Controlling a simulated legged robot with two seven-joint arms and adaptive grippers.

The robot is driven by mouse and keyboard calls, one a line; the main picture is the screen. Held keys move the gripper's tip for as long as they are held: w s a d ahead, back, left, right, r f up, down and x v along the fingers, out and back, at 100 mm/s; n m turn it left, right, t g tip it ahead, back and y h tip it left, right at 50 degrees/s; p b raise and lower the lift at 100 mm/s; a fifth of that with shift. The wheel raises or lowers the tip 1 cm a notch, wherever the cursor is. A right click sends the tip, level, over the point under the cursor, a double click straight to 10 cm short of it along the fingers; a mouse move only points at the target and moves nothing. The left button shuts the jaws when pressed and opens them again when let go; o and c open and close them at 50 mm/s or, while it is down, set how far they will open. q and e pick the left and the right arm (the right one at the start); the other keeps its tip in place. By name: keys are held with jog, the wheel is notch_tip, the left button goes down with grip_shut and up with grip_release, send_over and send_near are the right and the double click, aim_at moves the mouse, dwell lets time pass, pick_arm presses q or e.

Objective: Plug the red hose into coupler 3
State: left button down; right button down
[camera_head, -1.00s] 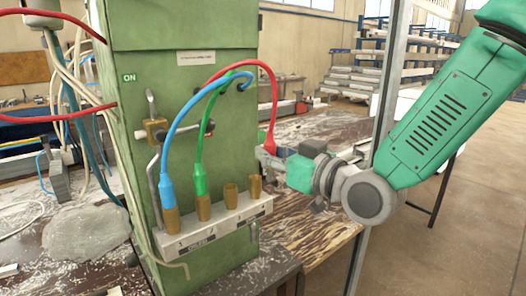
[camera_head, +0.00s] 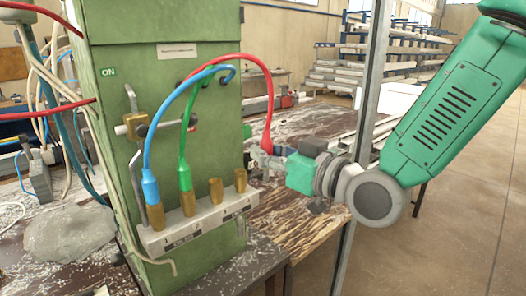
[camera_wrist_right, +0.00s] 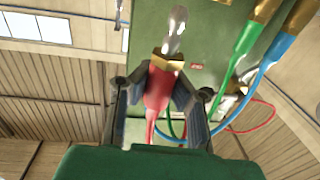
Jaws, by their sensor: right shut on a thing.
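My right gripper (camera_head: 262,158) is shut on the plug end of the red hose (camera_head: 267,130), to the right of the green cabinet. In the right wrist view the red plug (camera_wrist_right: 158,90) sits between the fingers, its brass collar and metal tip pointing up and clear of any coupler. The coupler block (camera_head: 200,224) has a row of brass couplers on the cabinet's front. The blue hose (camera_head: 150,180) is in the first and the green hose (camera_head: 185,175) in the second. Coupler 3 (camera_head: 216,191), third from the left, is empty. My left gripper is out of view.
The fourth coupler (camera_head: 240,180) is also empty, nearest my gripper. The blue and green hoses arch above the block. A valve with a lever (camera_head: 135,125) sticks out at left. A grey metal post (camera_head: 368,110) stands behind my right arm. A wooden bench (camera_head: 300,215) lies below.

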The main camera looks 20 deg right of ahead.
jog(key=shift+a, duration=0.1)
jog(key=b, duration=0.1)
send_near(202, 152)
jog(key=shift+s+a+r, duration=0.15)
jog(key=shift+s+r, duration=0.55)
jog(key=shift+r, duration=0.3)
jog(key=shift+w, duration=0.1)
jog(key=shift+d+x, duration=0.2)
jog(key=shift+x, duration=1.75)
jog(key=shift+d+x, duration=0.15)
jog(key=shift+x, duration=1.75)
jog(key=shift+w, duration=0.2)
jog(key=shift+f+b, duration=0.95)
jog(key=shift+f, duration=0.1)
dwell(1.3)
